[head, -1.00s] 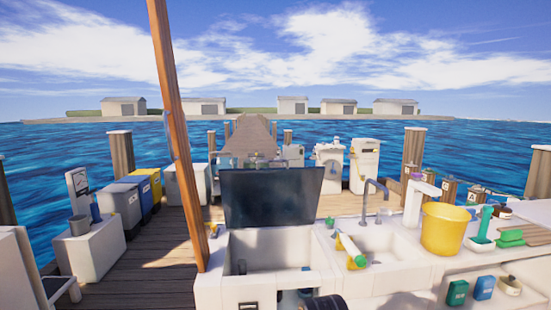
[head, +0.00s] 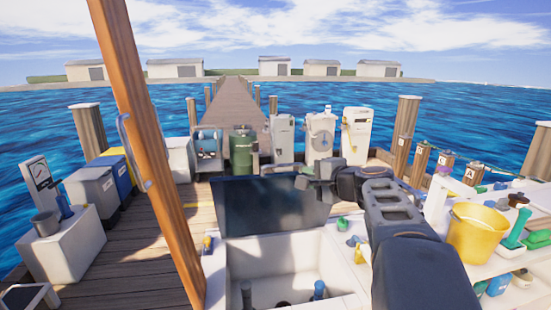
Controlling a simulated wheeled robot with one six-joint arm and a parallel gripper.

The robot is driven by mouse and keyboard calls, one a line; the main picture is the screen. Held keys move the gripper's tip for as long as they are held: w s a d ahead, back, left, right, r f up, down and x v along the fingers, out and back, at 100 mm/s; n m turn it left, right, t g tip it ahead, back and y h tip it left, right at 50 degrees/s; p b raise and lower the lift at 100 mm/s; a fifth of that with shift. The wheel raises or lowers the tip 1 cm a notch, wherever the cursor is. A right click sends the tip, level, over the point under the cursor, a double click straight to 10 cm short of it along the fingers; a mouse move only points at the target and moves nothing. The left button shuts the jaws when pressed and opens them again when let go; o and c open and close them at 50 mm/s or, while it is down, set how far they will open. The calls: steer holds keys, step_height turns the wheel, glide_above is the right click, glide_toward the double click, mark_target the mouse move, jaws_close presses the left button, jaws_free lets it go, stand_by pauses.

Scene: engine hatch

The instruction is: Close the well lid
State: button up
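The well lid (head: 262,212) is a dark panel standing open, raised at the back edge of the white well. The well (head: 229,277) is open at the top, with a few dark and blue upright items inside. My gripper (head: 308,178) is at the upper right corner of the lid, at the end of my dark arm, which reaches in from the lower right. It overlaps the lid's corner in the picture; I cannot tell whether it touches. Its fingers are small and dark, and I cannot tell whether they are open or shut.
A brown post (head: 150,150) rises left of the well. A yellow bucket (head: 478,235) stands on the white counter at the right. Bins (head: 93,190) and white cabinets stand on the dock behind and to the left.

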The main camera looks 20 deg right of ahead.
mark_target(283, 166)
steer(key=x, duration=0.4)
steer(key=p+x, duration=0.1)
steer(key=x, duration=0.4)
steer(key=r+x, duration=0.1)
steer(key=x, duration=0.3)
steer(key=shift+w+f+p, duration=0.1)
steer(key=shift+w+p, duration=0.2)
steer(key=shift+w, duration=0.1)
steer(key=shift+m, duration=0.3)
steer(key=shift+c, duration=0.2)
jaws_close()
